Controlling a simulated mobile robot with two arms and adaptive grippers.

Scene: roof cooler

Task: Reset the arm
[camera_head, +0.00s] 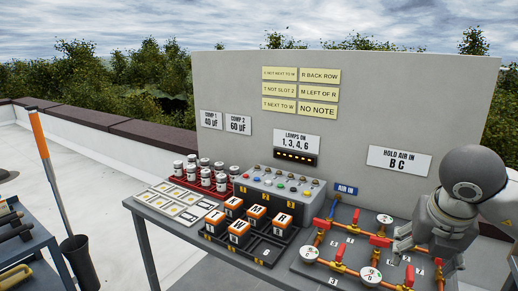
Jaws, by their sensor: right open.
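My right arm comes in from the right edge in grey, bent at a round joint. Its right gripper (400,250) is low over the pipe panel (336,262), near the gauges and red valve handles. It is open, and I see nothing held in it. Its fingers are small here, and whether they touch the panel I cannot tell. The arm hides part of the panel's right side. My left gripper is not in view.
A grey wall (225,85) with signs rises behind. A dark bucket (78,262) stands left.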

